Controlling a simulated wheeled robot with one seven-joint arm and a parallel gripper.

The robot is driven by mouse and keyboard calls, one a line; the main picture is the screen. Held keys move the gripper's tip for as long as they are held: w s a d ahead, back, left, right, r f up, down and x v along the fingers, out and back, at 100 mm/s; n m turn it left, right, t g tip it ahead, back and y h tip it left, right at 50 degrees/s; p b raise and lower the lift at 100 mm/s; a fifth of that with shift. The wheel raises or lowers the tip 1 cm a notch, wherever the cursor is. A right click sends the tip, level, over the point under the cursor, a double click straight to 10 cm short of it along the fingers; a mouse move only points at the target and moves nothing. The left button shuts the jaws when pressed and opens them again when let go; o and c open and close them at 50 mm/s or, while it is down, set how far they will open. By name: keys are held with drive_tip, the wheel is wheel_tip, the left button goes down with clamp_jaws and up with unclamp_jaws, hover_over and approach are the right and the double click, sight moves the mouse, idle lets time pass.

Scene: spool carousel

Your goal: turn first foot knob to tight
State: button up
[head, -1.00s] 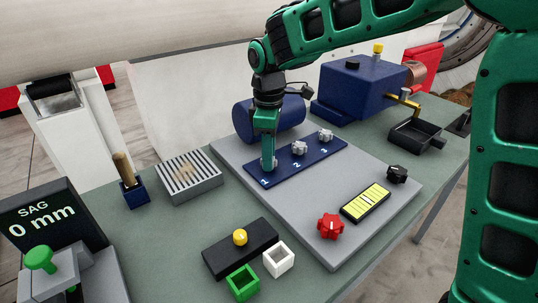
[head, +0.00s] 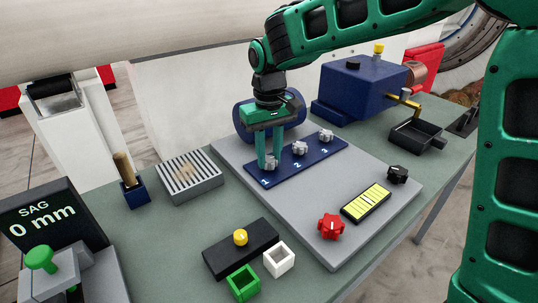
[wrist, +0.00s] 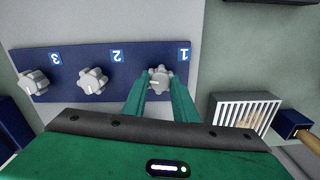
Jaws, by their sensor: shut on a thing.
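The first foot knob (head: 271,164) is a light grey lobed knob beside the label 1 on a dark blue strip (head: 311,160). My gripper (head: 269,166) points down and is shut on this knob, one finger on each side. In the wrist view the knob (wrist: 159,77) shows between the two green fingertips (wrist: 160,86), with a light mark on its top. Knobs 2 (head: 300,148) and 3 (head: 326,135) stand free on the same strip. The fingers hide part of knob 1 in the head view.
The strip lies on a grey plate with a red knob (head: 331,227), a yellow level gauge (head: 366,203) and a black knob (head: 398,174). A slatted grey block (head: 190,178) is at left. A display (head: 46,214) reads SAG 0 mm.

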sight(269, 157)
drive_tip(key=shift+w+r+m, duration=0.1)
drive_tip(key=shift+w+m, duration=0.05)
drive_tip(key=shift+m, duration=0.65)
drive_tip(key=shift+w+m, duration=0.1)
drive_tip(key=shift+m, duration=0.7)
drive_tip(key=o, duration=1.1)
drive_tip(key=shift+s, duration=0.1)
wheel_tip(269, 157, up, 11)
drive_tip(key=shift+f, duration=0.2)
